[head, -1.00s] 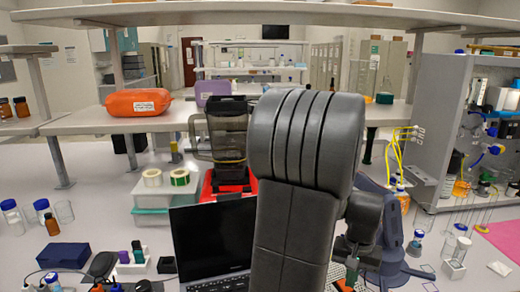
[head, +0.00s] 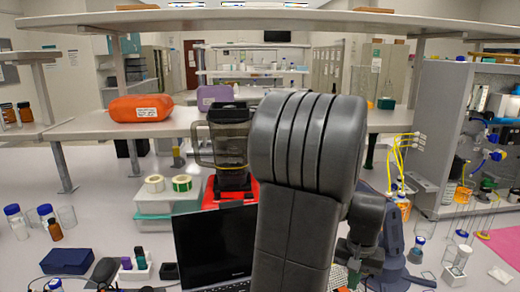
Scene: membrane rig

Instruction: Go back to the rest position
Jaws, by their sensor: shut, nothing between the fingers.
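My arm fills the middle of the head view, with its large dark grey elbow upright in front of the bench. My gripper (head: 356,276) hangs below the wrist, just right of the forearm and low in the picture. It is small and partly lost against the dark clutter behind it. Its fingers are shut and I see nothing held in them. An open laptop (head: 215,245) stands on the bench left of the arm, partly hidden by it.
A blender (head: 226,145) on a red base stands behind the laptop, beside stacked boxes (head: 168,202) with tape rolls. A navy box (head: 67,261) and bottles lie left. A grey rig panel (head: 440,130) with yellow tubing stands right. An orange bag (head: 140,108) sits on the back shelf.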

